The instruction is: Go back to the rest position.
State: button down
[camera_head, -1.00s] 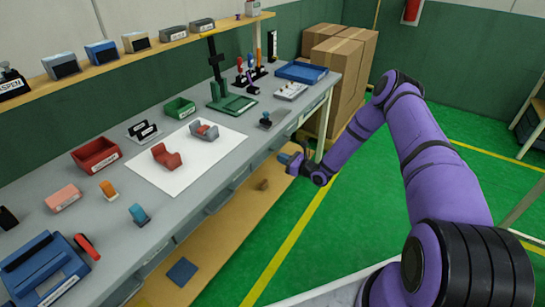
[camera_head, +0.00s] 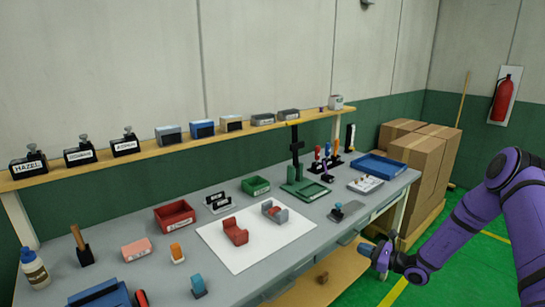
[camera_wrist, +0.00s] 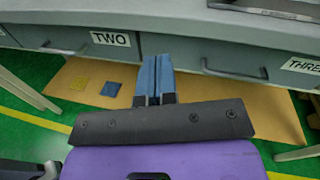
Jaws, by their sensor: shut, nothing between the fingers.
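My gripper (camera_head: 377,247) is at the front edge of the workbench (camera_head: 330,231), at the right in the head view, with my purple arm reaching in from the right. In the wrist view its two blue fingertips (camera_wrist: 157,72) lie together with nothing between them. They point toward the drawer fronts, near the drawer labelled TWO (camera_wrist: 111,40). On the bench, a red clip-shaped part (camera_head: 235,231) and a grey and red one (camera_head: 274,211) lie on a white sheet (camera_head: 258,244), apart from my gripper.
A red bin (camera_head: 175,216), a green bin (camera_head: 255,186), a green press stand (camera_head: 304,187) and a blue tray (camera_head: 379,166) stand on the bench. Cardboard boxes (camera_head: 424,165) are stacked at the right end. The green floor (camera_head: 462,262) beside the bench is clear.

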jog(key=s+a+r+n+g+h, duration=0.1)
jog(key=s+a+r+n+g, duration=0.3)
jog(key=r, duration=0.6)
jog(key=s+a+r+n+g+h, duration=0.25)
jog(key=s+r+n, duration=0.4)
jog(key=r, duration=0.35)
jog(key=s+a+r+n+g, duration=0.3)
jog(key=s+r+n+g, duration=0.15)
jog(key=r, duration=0.55)
jog(key=s+d+r+n+t+h, duration=0.1)
jog(key=s+d+r+n+h, duration=0.1)
jog(key=s, duration=0.7)
jog(key=s+d+r+n+t+h, duration=0.2)
jog(key=s+r+n+h, duration=0.2)
jog(key=s+r, duration=0.3)
jog(key=s+d+r+n+t+h, duration=0.2)
jog(key=s+r+n+h, duration=0.1)
jog(key=s, duration=0.8)
jog(key=shift+s+r+h, duration=0.25)
jog(key=shift+r+h, duration=0.3)
jog(key=shift+r, duration=0.6)
jog(key=shift+w+d, duration=0.1)
jog(key=shift+w, duration=0.05)
